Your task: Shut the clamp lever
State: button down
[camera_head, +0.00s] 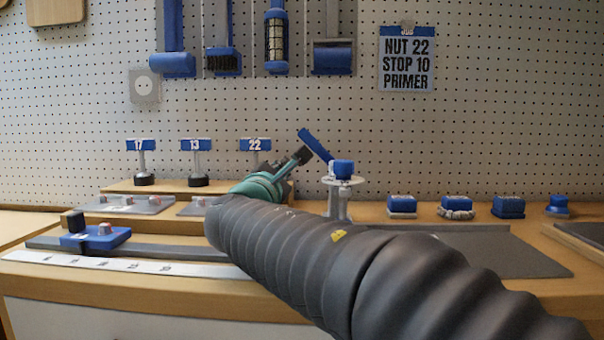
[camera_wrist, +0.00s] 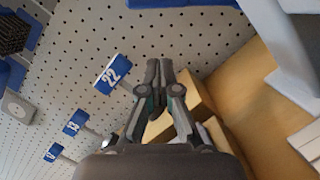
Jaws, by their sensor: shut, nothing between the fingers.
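The clamp lever (camera_head: 315,144) is a blue bar that slants up and to the left above the clamp (camera_head: 338,200), which has a blue block over a round white plate on a pale post. My gripper (camera_head: 304,154) is at the lever's left side, close to its middle; I cannot tell whether they touch. In the wrist view my gripper (camera_wrist: 160,64) has its fingertips together with nothing between them. A blue strip (camera_wrist: 180,3) at the top edge of that view may be the lever. My arm hides part of the bench left of the clamp.
Tools numbered 17, 13 and 22 (camera_head: 255,145) stand behind my wrist. A blue stop block (camera_head: 96,238) sits on a rail at the left. Several blue-topped pieces (camera_head: 457,205) line the bench at the right. A grey mat (camera_head: 500,252) there is clear.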

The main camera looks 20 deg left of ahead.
aim_at(320, 151)
jog(key=shift+w+d+r+p, duration=0.15)
jog(key=shift+w+d+r, duration=0.25)
jog(key=shift+d+r, duration=0.35)
jog(key=shift+w+d+r+p, duration=0.15)
jog(key=shift+w+d+r, duration=0.25)
jog(key=shift+d+r, duration=0.3)
